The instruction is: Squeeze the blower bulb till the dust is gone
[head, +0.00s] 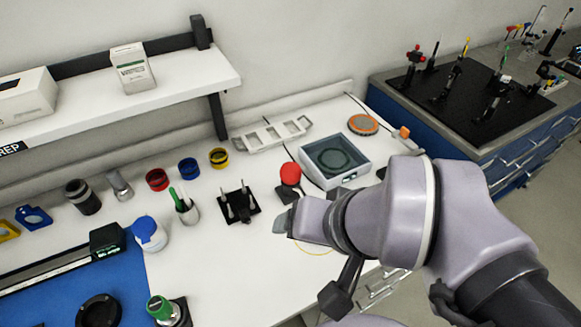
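A red rounded thing (290,174), which looks like the blower bulb, sits upright on a small dark base on the white bench, left of a grey box with a dark window. My gripper (281,222) is just below it in the picture, pointing left over the bench. Only a small grey tip of the gripper shows past my wrist, so its opening and anything between its fingers are hidden. No dust can be made out at this size.
The grey box (352,152) stands right of the red thing. A black stand with metal posts (238,206) is to the left. A white cup with green tools (187,213), coloured rings and a blue-lidded jar (149,233) stand further left.

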